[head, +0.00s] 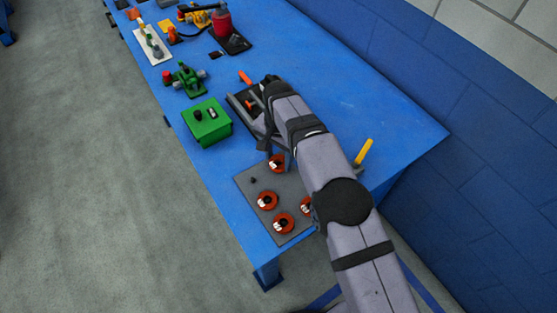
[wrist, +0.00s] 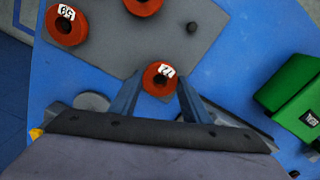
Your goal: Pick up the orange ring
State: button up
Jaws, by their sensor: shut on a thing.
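An orange ring (wrist: 154,86) with a dark centre and a small white numbered label is between my gripper's fingers in the wrist view. My gripper (wrist: 158,84) is shut on it, with one finger on each side. In the head view the same ring (head: 277,164) shows at the far corner of the grey panel, and my arm covers most of the gripper. I cannot tell whether the ring touches the panel or is just above it. Other orange rings (head: 267,201) (head: 284,223) sit on the panel, and one more (head: 306,205) is partly behind my arm.
The grey panel (head: 244,189) lies on the blue table (head: 222,185) and has a bare dark peg (head: 253,180). A green box (head: 207,123) stands just beyond it. A yellow bar (head: 363,152) is at the right. Several other fixtures line the table's far end.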

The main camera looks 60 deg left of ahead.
jog(key=w+d+r+m+p, duration=0.15)
jog(key=w+r+p, duration=0.4)
jog(key=r, duration=0.95)
jog(key=w+d+r+m+p, duration=0.1)
jog(key=w+d+r+p, duration=0.2)
jog(key=w+d+p, duration=0.35)
jog(key=shift+w+f+n+b, duration=0.25)
jog(key=shift+f+n+b, duration=0.15)
jog(key=shift+f, duration=0.5)
jog(key=shift+w+f+n+b, duration=0.25)
jog(key=shift+f+n, duration=0.2)
jog(key=shift+f, duration=0.45)
jog(key=shift+w+f+n+b, duration=0.25)
jog(key=shift+f+n+b, duration=0.15)
jog(key=shift+f, duration=0.5)
jog(key=shift+f, duration=0.2)
jog(key=shift+f+b, duration=1.65)
jog(key=shift+f, duration=0.65)
jog(key=shift+f+b, duration=1.65)
jog(key=shift+f, duration=1.2)
